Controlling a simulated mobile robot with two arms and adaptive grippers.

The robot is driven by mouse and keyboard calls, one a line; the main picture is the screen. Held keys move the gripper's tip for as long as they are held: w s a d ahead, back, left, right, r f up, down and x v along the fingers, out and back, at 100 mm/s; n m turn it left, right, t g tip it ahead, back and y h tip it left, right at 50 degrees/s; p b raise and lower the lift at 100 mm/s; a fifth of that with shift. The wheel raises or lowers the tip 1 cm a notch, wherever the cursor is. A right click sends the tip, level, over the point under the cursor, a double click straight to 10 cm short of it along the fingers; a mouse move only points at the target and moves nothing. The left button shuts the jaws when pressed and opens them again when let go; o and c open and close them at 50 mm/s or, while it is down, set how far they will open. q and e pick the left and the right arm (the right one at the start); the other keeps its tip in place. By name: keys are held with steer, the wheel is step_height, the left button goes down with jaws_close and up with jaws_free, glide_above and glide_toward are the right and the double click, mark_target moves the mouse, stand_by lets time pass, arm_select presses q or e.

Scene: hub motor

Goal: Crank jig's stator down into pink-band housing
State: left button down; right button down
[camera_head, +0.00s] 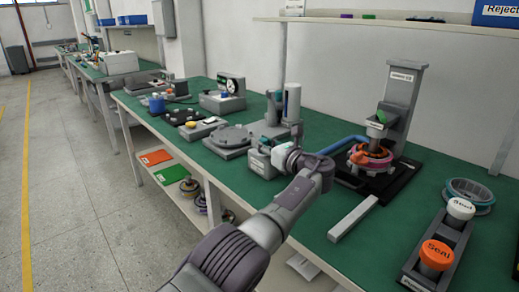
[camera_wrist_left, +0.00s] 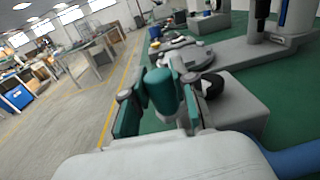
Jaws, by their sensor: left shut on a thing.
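The jig (camera_head: 400,105) is a grey column on a black base at the right of the head view. Its carriage, with a green block, is above a pink-band housing (camera_head: 384,163). An orange copper-coloured ring, apparently the stator (camera_head: 358,152), shows at the housing; how deep it sits is unclear. A blue bar (camera_head: 338,146) reaches left from the jig and shows at lower right in the wrist view (camera_wrist_left: 297,160). My left gripper (camera_head: 264,142) is left of the jig. In the wrist view its fingers are around a teal rounded cylinder (camera_wrist_left: 161,91). My right gripper is not in view.
A grey block (camera_wrist_left: 240,103) is close beside my left gripper. A round grey fixture (camera_head: 228,137) is left of it. A grey bar (camera_head: 352,218) lies in front of the jig. Orange and white seal caps on a rack (camera_head: 430,250) and a teal ring (camera_head: 470,195) are at right.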

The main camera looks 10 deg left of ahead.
arm_select(q)
steer(key=shift+d+r, duration=0.2)
steer(key=shift+r, duration=0.05)
steer(key=c, duration=0.9)
jaws_free()
steer(key=shift+d+f, duration=0.1)
steer(key=shift+d, duration=0.05)
steer(key=shift+a, duration=0.2)
step_height(320, 180, up, 10)
steer(key=shift+d+f, duration=0.1)
